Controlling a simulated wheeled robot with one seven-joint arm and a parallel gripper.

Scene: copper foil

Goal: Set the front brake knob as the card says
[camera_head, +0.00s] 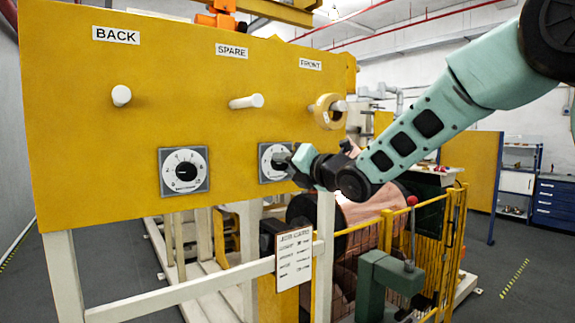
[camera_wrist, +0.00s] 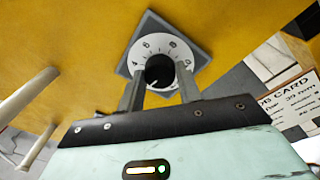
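A yellow panel (camera_head: 140,75) carries two round white dials on grey plates. The left dial (camera_head: 200,164) has a black knob and shows fully. The right dial (camera_head: 265,160), towards the FRONT sign (camera_head: 310,64), is partly covered by my gripper (camera_head: 291,161). In the wrist view its black knob (camera_wrist: 159,69) lies between the two fingertips of my gripper (camera_wrist: 160,82), which stand apart with narrow gaps beside it. A pale mark on the knob points to the lower left. The card (camera_head: 294,258) hangs below the panel; in the wrist view it reads JOB CARD (camera_wrist: 290,105), with most lines too small or cut off.
Pegs stick out under the BACK (camera_head: 121,95), SPARE (camera_head: 246,101) and FRONT signs; a yellowish ring (camera_head: 325,111) hangs on the FRONT one. A white rail (camera_head: 180,292) crosses below the panel. Yellow fencing (camera_head: 440,240) and a green stand with a red-topped lever (camera_head: 390,272) stand at the lower right.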

